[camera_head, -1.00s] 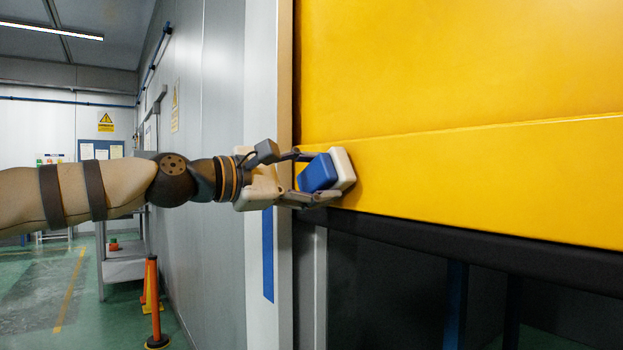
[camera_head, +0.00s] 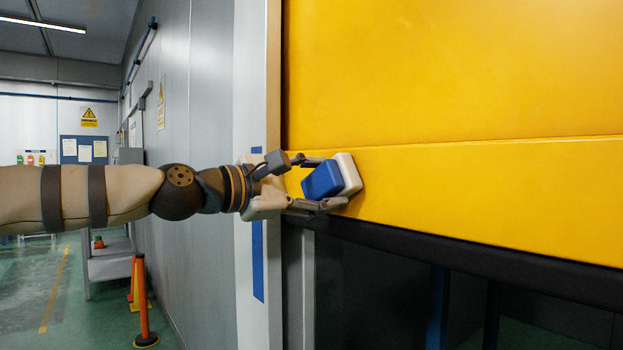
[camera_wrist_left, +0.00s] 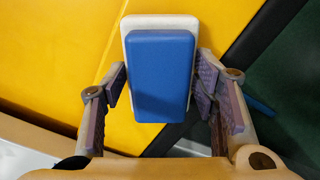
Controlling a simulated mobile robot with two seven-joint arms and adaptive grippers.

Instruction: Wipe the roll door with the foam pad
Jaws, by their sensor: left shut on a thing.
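The foam pad (camera_head: 322,180), a blue block with a white layer on its far side, is between the fingers of my left gripper (camera_head: 330,182). The gripper is shut on the pad. The pad's white face is at the lower left part of the yellow roll door (camera_head: 450,90) and looks to be against it; exact contact cannot be told. In the left wrist view the pad (camera_wrist_left: 160,75) stands upright between the two fingers, with the yellow door (camera_wrist_left: 60,60) behind it. My right gripper is not in view.
A black bottom edge (camera_head: 450,253) runs under the door, with a dark opening below. A pale door post (camera_head: 258,110) with a blue strip (camera_head: 258,260) stands at the left. Further left are an orange post (camera_head: 143,300), a grey table (camera_head: 108,265) and open green floor (camera_head: 95,325).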

